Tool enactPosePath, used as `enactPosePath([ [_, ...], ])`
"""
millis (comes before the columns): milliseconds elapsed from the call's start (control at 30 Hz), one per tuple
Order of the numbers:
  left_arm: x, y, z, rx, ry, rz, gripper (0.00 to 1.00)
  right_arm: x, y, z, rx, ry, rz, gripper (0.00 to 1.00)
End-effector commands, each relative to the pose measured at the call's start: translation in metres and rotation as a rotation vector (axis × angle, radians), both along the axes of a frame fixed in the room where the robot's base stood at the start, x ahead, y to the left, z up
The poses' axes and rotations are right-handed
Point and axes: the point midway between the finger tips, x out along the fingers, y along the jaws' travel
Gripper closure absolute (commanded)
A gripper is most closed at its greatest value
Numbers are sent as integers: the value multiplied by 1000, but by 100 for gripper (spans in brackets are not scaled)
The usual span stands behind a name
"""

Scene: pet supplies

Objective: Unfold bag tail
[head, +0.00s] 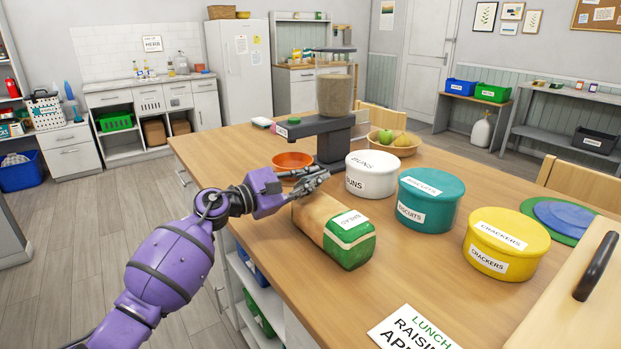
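A brown paper-like bag (318,217) with a green and white end (351,246) and a white label lies on its side on the wooden table. Its green end faces the near right. My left gripper (318,180) is at the bag's far left end, over or against it. The gripper and the bag's own shape hide the tail. I cannot tell whether the fingers touch it or how far they are apart. My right gripper is not in view.
An orange bowl (292,160) and a dark dispenser (334,135) stand just behind the gripper. White (372,180), teal (430,205) and yellow (503,250) tins stand right of the bag. A printed card (412,330) lies in front. The table's left edge is close.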

Motion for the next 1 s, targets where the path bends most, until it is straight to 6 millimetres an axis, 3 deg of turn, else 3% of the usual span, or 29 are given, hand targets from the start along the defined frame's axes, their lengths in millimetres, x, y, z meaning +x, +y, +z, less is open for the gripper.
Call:
enactPosePath([
  [167,0,0,0,0,0,0,100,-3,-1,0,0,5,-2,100],
  [667,1,1,2,-9,12,1,100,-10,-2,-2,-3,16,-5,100],
  [1000,11,6,18,-108,148,1,100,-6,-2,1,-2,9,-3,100],
])
